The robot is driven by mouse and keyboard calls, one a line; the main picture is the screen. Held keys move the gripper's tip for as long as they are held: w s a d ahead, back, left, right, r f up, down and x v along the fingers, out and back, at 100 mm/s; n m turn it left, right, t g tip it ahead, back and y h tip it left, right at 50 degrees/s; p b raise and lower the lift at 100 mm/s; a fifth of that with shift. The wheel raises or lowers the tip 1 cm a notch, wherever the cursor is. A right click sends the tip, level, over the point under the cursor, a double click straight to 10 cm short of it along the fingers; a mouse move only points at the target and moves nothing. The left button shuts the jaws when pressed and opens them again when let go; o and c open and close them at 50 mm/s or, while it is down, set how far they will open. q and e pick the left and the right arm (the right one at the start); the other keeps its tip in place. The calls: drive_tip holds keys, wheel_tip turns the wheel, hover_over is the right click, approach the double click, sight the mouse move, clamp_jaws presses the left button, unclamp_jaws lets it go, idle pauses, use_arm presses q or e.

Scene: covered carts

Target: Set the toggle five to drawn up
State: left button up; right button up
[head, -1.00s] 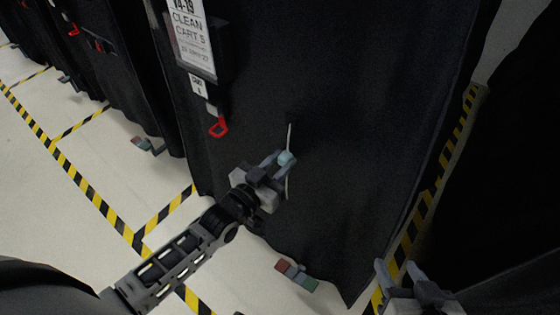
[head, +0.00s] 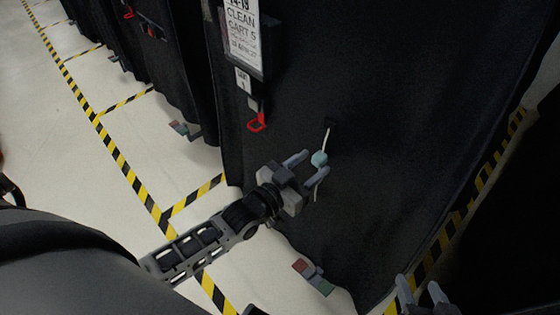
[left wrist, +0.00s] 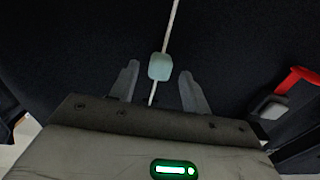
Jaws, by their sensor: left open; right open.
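The toggle five is a pale teal bead (head: 319,159) on a white cord (head: 326,138) that hangs down the front of the black cart cover (head: 400,120). My left gripper (head: 306,168) is open, with its fingertips on either side of the cord close to the bead. In the left wrist view the bead (left wrist: 160,67) sits just beyond and between the spread fingertips (left wrist: 158,88), with the cord running up past it and down between the fingers. My right gripper (head: 422,292) is open and empty at the bottom right, away from the cord.
A "Clean Cart 5" label (head: 240,32) and a red hook-shaped tag (head: 257,122) hang at the cart's left edge. A red and green pedal (head: 313,277) shows at the cart's foot. Other covered carts stand at the left. Yellow-black tape (head: 130,175) marks the pale floor.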

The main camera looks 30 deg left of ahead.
use_arm(q)
drive_tip(key=v, duration=1.4)
drive_tip(key=shift+s+p, duration=0.15)
drive_tip(key=shift+p, duration=0.15)
use_arm(e)
drive_tip(key=shift+r, duration=0.15)
use_arm(q)
drive_tip(key=s+d+r+n+g+y+p, duration=0.1)
drive_tip(key=s+d+g+y+p, duration=0.1)
drive_tip(key=d+g+p, duration=0.2)
drive_tip(key=shift+s+d+r+n+g+y, duration=0.15)
drive_tip(key=shift+d+r+n+g+y, duration=0.2)
drive_tip(key=shift+d+g, duration=0.6)
use_arm(e)
drive_tip(key=shift+d+r+g, duration=0.25)
drive_tip(key=shift+r+g, duration=0.05)
drive_tip(key=shift+r, duration=0.45)
use_arm(q)
drive_tip(key=shift+a+g, duration=0.25)
idle(3.0)
